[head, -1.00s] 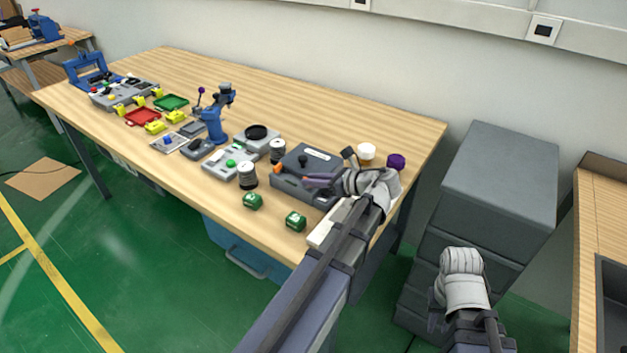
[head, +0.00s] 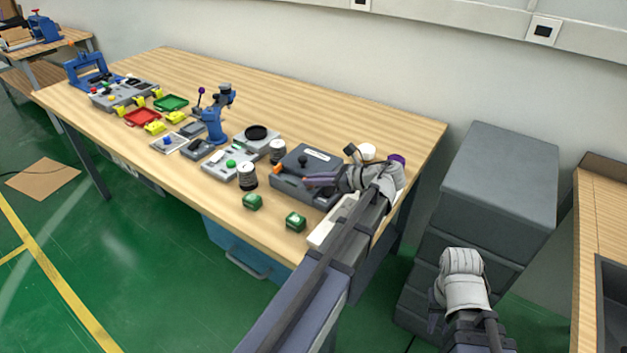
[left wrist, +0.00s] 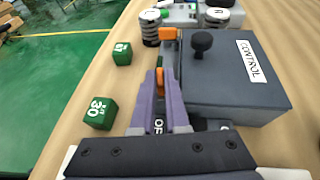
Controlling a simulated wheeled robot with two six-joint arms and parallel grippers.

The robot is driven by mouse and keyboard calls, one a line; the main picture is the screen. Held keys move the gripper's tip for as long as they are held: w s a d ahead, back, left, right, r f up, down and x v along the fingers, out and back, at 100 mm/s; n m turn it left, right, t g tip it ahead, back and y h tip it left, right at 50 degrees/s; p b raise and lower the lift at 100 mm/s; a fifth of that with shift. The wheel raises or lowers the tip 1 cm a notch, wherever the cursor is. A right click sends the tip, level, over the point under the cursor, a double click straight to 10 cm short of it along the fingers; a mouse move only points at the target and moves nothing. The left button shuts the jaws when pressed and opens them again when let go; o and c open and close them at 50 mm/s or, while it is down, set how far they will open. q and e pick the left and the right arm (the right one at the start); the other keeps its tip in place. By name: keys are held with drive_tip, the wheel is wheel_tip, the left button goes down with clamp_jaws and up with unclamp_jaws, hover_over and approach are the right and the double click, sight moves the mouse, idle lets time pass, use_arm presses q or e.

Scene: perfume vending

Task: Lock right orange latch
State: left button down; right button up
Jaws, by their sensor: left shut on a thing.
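The dark grey control box (head: 308,160) stands on the table, with a black knob on its lid and a white CONTROL label. In the left wrist view the box (left wrist: 235,85) has two orange latches along its side. My left gripper (left wrist: 162,90) is shut on the nearer orange latch (left wrist: 159,80), which shows between its purple fingers. The farther orange latch (left wrist: 169,33) is free. In the head view my left gripper (head: 310,180) is at the box's front right. My right gripper (head: 462,285) is off the table, before the grey cabinet; its fingers do not show clearly.
Two green cubes (head: 252,201) (head: 295,221) stand near the table's front edge. A banded cylinder (head: 247,177) is left of the box. White and purple caps (head: 367,151) (head: 397,159) are behind my left wrist. A grey cabinet (head: 500,185) stands right of the table.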

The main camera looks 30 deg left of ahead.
use_arm(q)
drive_tip(key=shift+w+n+g+h, duration=0.2)
drive_tip(key=shift+n+g+h, duration=0.1)
drive_tip(key=shift+n+g, duration=0.8)
drive_tip(key=shift+w+n+g+h, duration=0.15)
drive_tip(key=shift+n+g+h, duration=0.15)
drive_tip(key=shift+n+g, duration=0.8)
drive_tip(key=c, duration=1.2)
unclamp_jaws()
drive_tip(key=shift+g, duration=0.3)
drive_tip(key=shift+r, duration=0.1)
